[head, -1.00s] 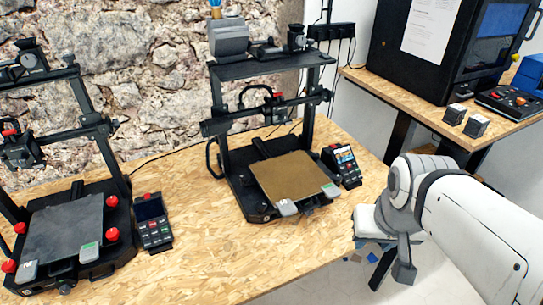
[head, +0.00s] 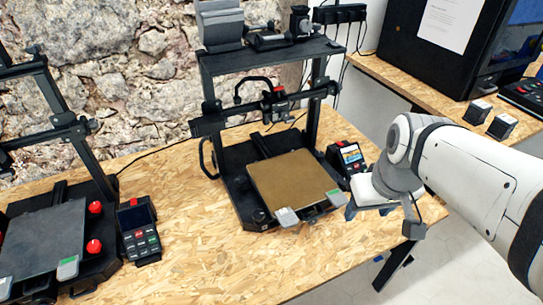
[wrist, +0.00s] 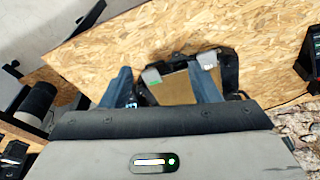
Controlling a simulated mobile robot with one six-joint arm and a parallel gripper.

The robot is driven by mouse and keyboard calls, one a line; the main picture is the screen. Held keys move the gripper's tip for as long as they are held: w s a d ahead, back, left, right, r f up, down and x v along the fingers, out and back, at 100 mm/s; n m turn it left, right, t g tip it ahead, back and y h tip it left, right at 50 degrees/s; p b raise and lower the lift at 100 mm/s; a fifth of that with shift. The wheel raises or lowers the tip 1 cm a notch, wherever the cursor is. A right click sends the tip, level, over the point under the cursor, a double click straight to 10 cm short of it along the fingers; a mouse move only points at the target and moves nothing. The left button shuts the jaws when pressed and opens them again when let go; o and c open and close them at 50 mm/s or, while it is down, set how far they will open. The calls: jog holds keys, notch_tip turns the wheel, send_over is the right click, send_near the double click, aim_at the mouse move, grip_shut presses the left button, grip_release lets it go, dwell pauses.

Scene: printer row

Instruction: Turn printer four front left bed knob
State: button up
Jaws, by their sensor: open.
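The printer with the gold-brown bed (head: 293,180) stands at the middle of the table in the head view; I see no number on it. Grey clips sit on the bed's front edge, one at front left (head: 287,217). A small dark round part (head: 259,216) shows by the front left corner; I cannot tell if it is the bed knob. My gripper (head: 364,207) is at the table's front edge, right of the bed and apart from it. In the wrist view my gripper (wrist: 160,72) has its blue fingers apart and empty, with the gold-brown bed (wrist: 174,92) beyond them.
A control panel (head: 350,156) stands right of the bed, close behind my gripper. Another printer with a dark bed (head: 42,240) and red knobs (head: 94,246) is at the left, with its own panel (head: 139,230). A stone wall rises behind.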

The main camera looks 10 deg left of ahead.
jog(key=w+a+f+n+g+y+b, duration=0.25)
jog(key=w+a+f+n+b, duration=0.35)
jog(key=w+a+n, duration=0.4)
jog(key=n+g+b, duration=0.2)
jog(key=n+b, duration=0.1)
jog(key=n, duration=0.7)
send_near(258, 215)
jog(key=shift+w+d+f+y, duration=0.1)
jog(key=shift+d+f+y, duration=0.05)
jog(key=shift+d+y, duration=0.35)
jog(key=shift+a+f+n, duration=0.2)
jog(key=shift+a+n, duration=0.05)
jog(key=shift+n, duration=0.05)
jog(key=shift+a+f, duration=0.15)
jog(key=shift+f, duration=0.2)
jog(key=x, duration=0.6)
jog(key=shift+f, duration=0.35)
jog(key=shift+c, duration=0.5)
jog(key=shift+a, duration=0.1)
jog(key=c, duration=0.9)
